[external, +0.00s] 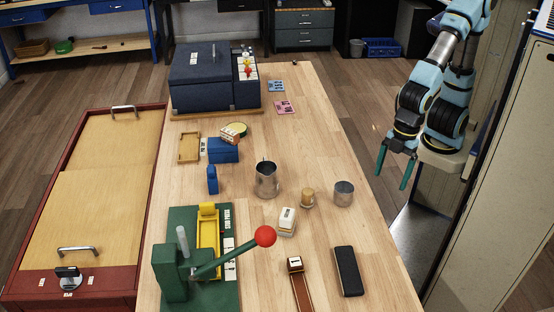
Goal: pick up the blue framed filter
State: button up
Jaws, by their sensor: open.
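A small flat light-blue framed piece (276,86), which looks like the blue framed filter, lies near the far right part of the wooden table. A similar pink framed piece (285,107) lies just in front of it, apart from it. Both are small in view and their fine detail is unclear. My gripper (391,179) hangs at the table's right edge, fingers pointing down, open and empty. It is well to the right of the blue piece and nearer the camera.
A dark blue box (200,80) stands left of the filter. A metal pitcher (266,180), metal cup (343,193) and green press with a red-knobbed lever (265,236) stand nearer the camera. The table (320,120) is clear between the filter and my gripper.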

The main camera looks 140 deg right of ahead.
jog(key=w+d+f+m+t+h+b, duration=0.1)
jog(key=w+d+f+m+t+b, duration=0.15)
jog(key=w+d+b, duration=0.8)
jog(key=m+t+h+b, duration=0.45)
jog(key=h+b, duration=0.35)
jog(key=b, duration=1)
send_over(210, 171)
jog(key=s+d, duration=0.1)
notch_tip(210, 171, down, 3)
jog(key=shift+d+f+t, duration=0.15)
jog(key=shift+f+t, duration=0.05)
jog(key=shift+t, duration=0.2)
jog(key=shift+f+b, duration=0.7)
jog(key=shift+f, duration=2.05)
notch_tip(210, 171, down, 3)
jog(key=shift+r+b, duration=0.1)
jog(key=shift+b, duration=0.5)
jog(key=shift+r+p+x, duration=0.2)
jog(key=shift+p+x, duration=0.25)
jog(key=shift+x, duration=0.95)
jog(key=shift+w, duration=0.1)
jog(key=c, duration=1.3)
